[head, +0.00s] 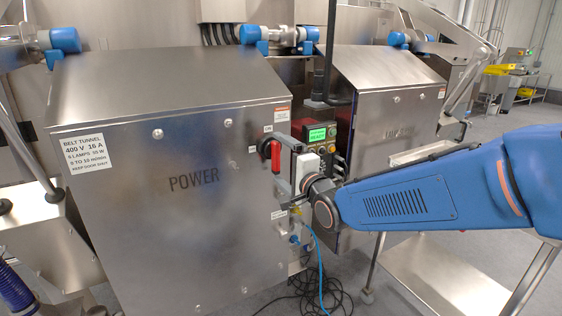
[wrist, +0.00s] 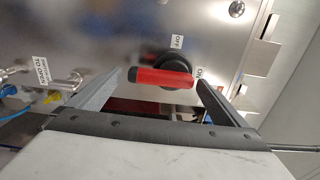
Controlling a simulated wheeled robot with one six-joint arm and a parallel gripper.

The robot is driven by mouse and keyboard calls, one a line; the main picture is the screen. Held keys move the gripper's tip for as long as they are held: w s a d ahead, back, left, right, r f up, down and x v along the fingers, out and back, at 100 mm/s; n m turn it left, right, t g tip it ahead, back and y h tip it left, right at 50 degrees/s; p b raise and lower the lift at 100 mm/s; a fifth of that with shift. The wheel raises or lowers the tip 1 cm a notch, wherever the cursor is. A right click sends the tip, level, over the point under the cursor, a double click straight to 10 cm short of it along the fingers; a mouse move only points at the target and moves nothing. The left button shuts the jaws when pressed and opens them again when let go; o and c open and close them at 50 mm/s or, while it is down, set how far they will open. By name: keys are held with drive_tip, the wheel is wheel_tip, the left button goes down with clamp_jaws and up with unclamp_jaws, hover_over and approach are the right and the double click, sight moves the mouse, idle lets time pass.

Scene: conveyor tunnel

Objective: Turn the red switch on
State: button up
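In the head view the bar stands upright. In the wrist view the red switch (wrist: 163,78) lies level, its right end close to the ON label (wrist: 199,73); the OFF label (wrist: 177,42) is above the black base. My gripper (head: 280,172) is in front of the switch, partly covering that side of the cabinet. In the wrist view my gripper (wrist: 160,82) is open, its fingers at either end of the bar. I cannot tell whether they touch it.
The POWER cabinet (head: 180,200) fills the left. A control box with a lit green display (head: 318,135) is just behind my gripper, beside a second steel cabinet (head: 392,110). Blue connectors (head: 294,239) and dark cables (head: 318,290) hang below. A steel shelf (head: 445,280) stands lower right.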

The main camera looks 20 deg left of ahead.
drive_tip(key=v, duration=1.7)
drive_tip(key=shift+d, duration=0.2)
drive_tip(key=shift+s, duration=0.1)
drive_tip(key=w+d+f+n+h, duration=0.15)
drive_tip(key=d+f+h, duration=0.25)
drive_tip(key=d, duration=0.8)
drive_tip(key=w+d+f+n+h, duration=0.1)
drive_tip(key=d+f+n+h, duration=0.3)
drive_tip(key=d, duration=0.8)
drive_tip(key=s+d+f+n+g+h, duration=0.1)
drive_tip(key=s+d+f+g+h, duration=0.1)
drive_tip(key=s+d, duration=0.7)
drive_tip(key=s+d+f+n+g+h, duration=0.1)
drive_tip(key=s+d+f+g+h, duration=0.2)
drive_tip(key=s+d, duration=0.6)
drive_tip(key=shift+s+f+n+g+h, duration=0.2)
drive_tip(key=shift+f+n+g+h, duration=0.15)
drive_tip(key=shift+f+g, duration=0.45)
